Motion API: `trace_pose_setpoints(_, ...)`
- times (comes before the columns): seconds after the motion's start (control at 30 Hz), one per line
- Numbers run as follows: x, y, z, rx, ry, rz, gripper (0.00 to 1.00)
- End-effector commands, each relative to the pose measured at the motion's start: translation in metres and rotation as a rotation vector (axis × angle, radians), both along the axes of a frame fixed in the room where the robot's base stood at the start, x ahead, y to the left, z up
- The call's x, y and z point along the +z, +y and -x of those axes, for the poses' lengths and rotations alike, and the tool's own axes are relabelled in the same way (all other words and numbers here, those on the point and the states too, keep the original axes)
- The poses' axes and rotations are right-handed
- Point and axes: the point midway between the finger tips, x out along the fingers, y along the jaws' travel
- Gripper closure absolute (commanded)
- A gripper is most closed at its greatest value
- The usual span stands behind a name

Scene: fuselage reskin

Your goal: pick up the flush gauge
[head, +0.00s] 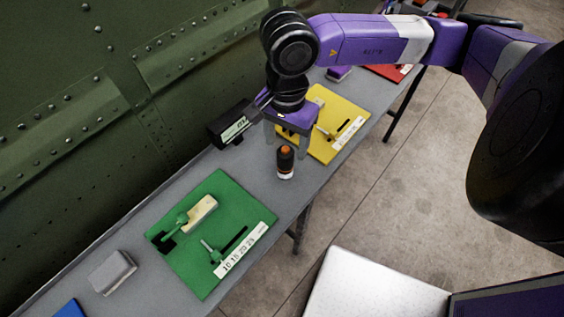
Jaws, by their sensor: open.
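No object carries a readable name, so I cannot tell for certain which one is the flush gauge. One candidate is a black box with a small pale display (231,127), at the back of the grey bench left of my gripper. Another is a short upright black cylinder with an orange top and pale base (286,163), standing on the bench just in front of my gripper. My gripper (286,143) points down with its two grey fingers apart, beside the yellow mat. Nothing shows held between them, and I cannot judge their exact height above the bench.
The grey bench (155,206) runs along a green riveted wall (60,90). A green mat (197,273) holds green tools and a cream block. A yellow mat (354,108) holds a small tool. A grey block (112,271) lies at left. A red mat (385,71) is farther back.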

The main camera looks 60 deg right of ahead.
Motion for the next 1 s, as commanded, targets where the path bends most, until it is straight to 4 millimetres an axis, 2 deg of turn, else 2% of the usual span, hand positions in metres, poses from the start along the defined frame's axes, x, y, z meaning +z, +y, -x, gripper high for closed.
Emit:
trace_pose_setpoints(0.27,-0.023,0.002,0.0,-0.003,0.0,-0.006,0.38)
trace_pose_setpoints(0.6,-0.062,0.001,-0.001,-0.005,0.0,-0.004,0.38)
trace_pose_setpoints(0.87,-0.066,0.001,-0.001,-0.002,0.0,-0.003,0.38)
trace_pose_setpoints(0.9,-0.065,0.001,-0.001,-0.002,0.0,-0.003,0.4)
trace_pose_setpoints(1.0,-0.065,0.001,-0.001,-0.002,0.0,-0.003,0.59)
